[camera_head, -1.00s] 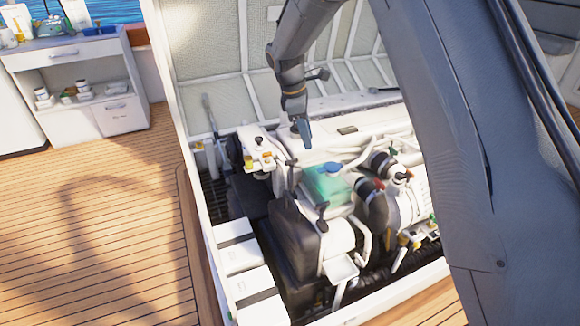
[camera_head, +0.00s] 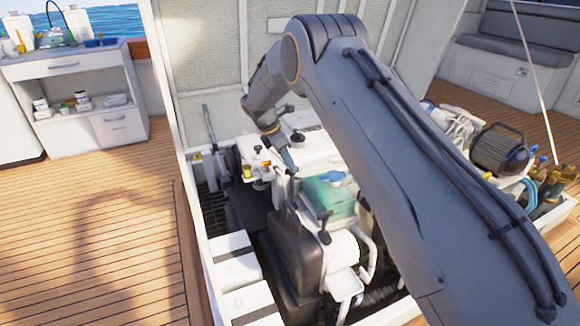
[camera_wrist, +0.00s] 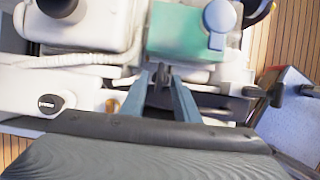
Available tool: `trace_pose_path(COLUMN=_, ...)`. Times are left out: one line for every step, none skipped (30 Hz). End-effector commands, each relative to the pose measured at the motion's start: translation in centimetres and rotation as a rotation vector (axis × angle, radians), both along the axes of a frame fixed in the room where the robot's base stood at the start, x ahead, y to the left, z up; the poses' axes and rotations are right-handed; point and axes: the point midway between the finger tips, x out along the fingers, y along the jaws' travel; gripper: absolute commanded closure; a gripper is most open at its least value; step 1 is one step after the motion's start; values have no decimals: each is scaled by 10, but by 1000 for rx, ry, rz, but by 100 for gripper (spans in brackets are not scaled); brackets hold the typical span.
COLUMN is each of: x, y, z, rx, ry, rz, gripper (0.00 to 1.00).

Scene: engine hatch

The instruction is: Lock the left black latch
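My gripper (camera_head: 287,161) is low over the left part of the white engine, beside the green tank with the blue cap (camera_head: 332,177). A black latch handle (camera_head: 282,171) shows close to the fingertips. A second black handle (camera_head: 324,226) stands nearer, above the black padded block. In the wrist view my two blue fingers (camera_wrist: 161,78) stand apart with a narrow dark part between them. I cannot tell whether they touch it. The green tank (camera_wrist: 182,32) lies just beyond the fingertips, and another black handle (camera_wrist: 255,92) is to the right.
The raised hatch lid (camera_head: 205,50) stands behind the engine. White boxes (camera_head: 232,262) line the left edge of the opening. A white cabinet (camera_head: 75,85) stands at the far left. The wooden deck (camera_head: 100,225) on the left is clear.

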Motion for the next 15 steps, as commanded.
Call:
trace_pose_path(x=1, y=-3, z=-7, rx=0, ry=1, rz=0, gripper=72)
trace_pose_path(x=2, y=-4, z=-9, rx=0, ry=0, rz=-1, gripper=72)
trace_pose_path(x=2, y=-4, z=-12, rx=0, ry=0, rz=-1, gripper=72)
trace_pose_path(x=2, y=-5, z=-13, rx=1, ry=-1, rz=-1, gripper=72)
trace_pose_path(x=3, y=-5, z=-13, rx=1, ry=-1, rz=-1, gripper=72)
trace_pose_path(x=3, y=-5, z=-14, rx=1, ry=-1, rz=-1, gripper=72)
trace_pose_path(x=3, y=-5, z=-14, rx=1, ry=-2, rz=0, gripper=72)
trace_pose_path(x=3, y=-5, z=-14, rx=2, ry=-2, rz=0, gripper=72)
trace_pose_path(x=3, y=-5, z=-14, rx=1, ry=-1, rz=-1, gripper=72)
trace_pose_path(x=3, y=-5, z=-14, rx=1, ry=-1, rz=-1, gripper=72)
trace_pose_path(x=2, y=-5, z=-14, rx=1, ry=-1, rz=-1, gripper=72)
trace_pose_path(x=2, y=-5, z=-14, rx=1, ry=-1, rz=-1, gripper=75)
trace_pose_path(x=2, y=-5, z=-14, rx=1, ry=-1, rz=-1, gripper=80)
trace_pose_path(x=2, y=-5, z=-14, rx=1, ry=-1, rz=-1, gripper=85)
trace_pose_path(x=2, y=-5, z=-14, rx=1, ry=-1, rz=-1, gripper=92)
